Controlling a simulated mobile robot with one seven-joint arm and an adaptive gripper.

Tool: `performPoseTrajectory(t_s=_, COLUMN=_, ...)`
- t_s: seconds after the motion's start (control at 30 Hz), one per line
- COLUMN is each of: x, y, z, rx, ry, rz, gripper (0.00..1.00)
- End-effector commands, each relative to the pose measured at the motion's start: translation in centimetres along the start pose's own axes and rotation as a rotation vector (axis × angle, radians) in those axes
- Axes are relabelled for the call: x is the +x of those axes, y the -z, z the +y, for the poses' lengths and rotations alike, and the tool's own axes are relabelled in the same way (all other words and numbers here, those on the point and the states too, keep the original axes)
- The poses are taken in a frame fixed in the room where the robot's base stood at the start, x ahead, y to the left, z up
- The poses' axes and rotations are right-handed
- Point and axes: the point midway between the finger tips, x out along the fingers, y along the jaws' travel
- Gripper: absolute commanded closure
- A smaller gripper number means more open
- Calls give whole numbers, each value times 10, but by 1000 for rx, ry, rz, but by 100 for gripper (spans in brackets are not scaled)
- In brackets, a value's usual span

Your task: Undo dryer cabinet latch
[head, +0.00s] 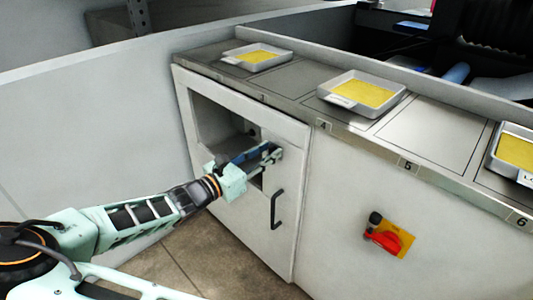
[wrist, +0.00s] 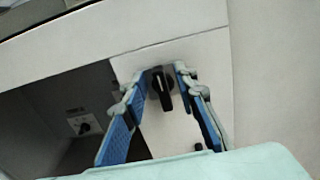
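The dryer cabinet (head: 292,180) is a white box with a window-like opening in its front and a black bar handle (head: 277,209) below right of it. In the wrist view a black latch knob (wrist: 163,94) sits on the white door panel (wrist: 205,48) beside the opening. Its grip bar is close to upright in that picture. My gripper (head: 272,156) is at the panel, open, with one blue finger on each side of the knob (wrist: 160,78). Gaps show between fingers and knob; contact is not clear. In the head view my gripper hides the knob.
A metal counter (head: 438,130) above the cabinet holds trays of yellow sheets (head: 365,92). A red rotary switch on a yellow plate (head: 385,238) is on the front panel at right. A dial (wrist: 84,126) shows inside the opening. Tiled floor is clear at lower left.

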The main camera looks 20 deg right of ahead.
Motion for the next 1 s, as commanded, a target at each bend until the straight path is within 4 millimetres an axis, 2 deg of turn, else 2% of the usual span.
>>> performPoseTrajectory(t_s=0.03, x=0, y=0, z=0, rx=0, ry=0, rz=0, gripper=75)
performPoseTrajectory(t_s=0.27, x=0, y=0, z=0, rx=0, ry=0, rz=0, gripper=100)
performPoseTrajectory(t_s=0.67, x=0, y=-1, z=0, rx=28, ry=1, rz=0, gripper=100)
performPoseTrajectory(t_s=1.0, x=1, y=-3, z=-4, rx=233, ry=2, rz=-1, gripper=100)
